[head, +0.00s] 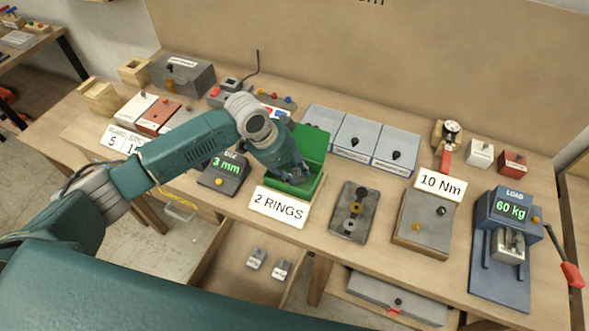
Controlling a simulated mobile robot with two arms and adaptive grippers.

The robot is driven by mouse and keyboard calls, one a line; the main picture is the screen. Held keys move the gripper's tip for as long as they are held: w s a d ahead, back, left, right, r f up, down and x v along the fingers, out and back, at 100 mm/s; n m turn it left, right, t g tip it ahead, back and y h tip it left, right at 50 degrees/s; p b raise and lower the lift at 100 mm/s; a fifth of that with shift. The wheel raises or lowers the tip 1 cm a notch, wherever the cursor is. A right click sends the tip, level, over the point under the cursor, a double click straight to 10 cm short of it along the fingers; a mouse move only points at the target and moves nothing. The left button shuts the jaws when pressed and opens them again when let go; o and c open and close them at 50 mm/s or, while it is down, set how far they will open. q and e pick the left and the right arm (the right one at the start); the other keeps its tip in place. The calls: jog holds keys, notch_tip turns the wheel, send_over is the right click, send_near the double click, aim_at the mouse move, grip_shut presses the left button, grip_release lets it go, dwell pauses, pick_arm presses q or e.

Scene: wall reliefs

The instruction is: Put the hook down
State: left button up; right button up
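My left gripper (291,172) points down into the open green box (313,145) on the workbench, in the head view. Its fingertips are small and partly hidden by its own body and the box, so I cannot tell whether they are open or shut. I cannot make out a hook in or near the fingers. My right gripper is not in view.
A "2 RINGS" card (278,206) stands in front of the green box. A "3 mm" display (226,168) is to its left, and a dark plate with rings (350,212) to its right. Grey-blue boxes (355,138) stand behind. An open drawer (240,262) juts out below.

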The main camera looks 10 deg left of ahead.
pick_arm(q)
jog(key=b+v, duration=0.2)
jog(key=v, duration=1)
jog(key=shift+r, duration=0.2)
jog(key=shift+f, duration=0.1)
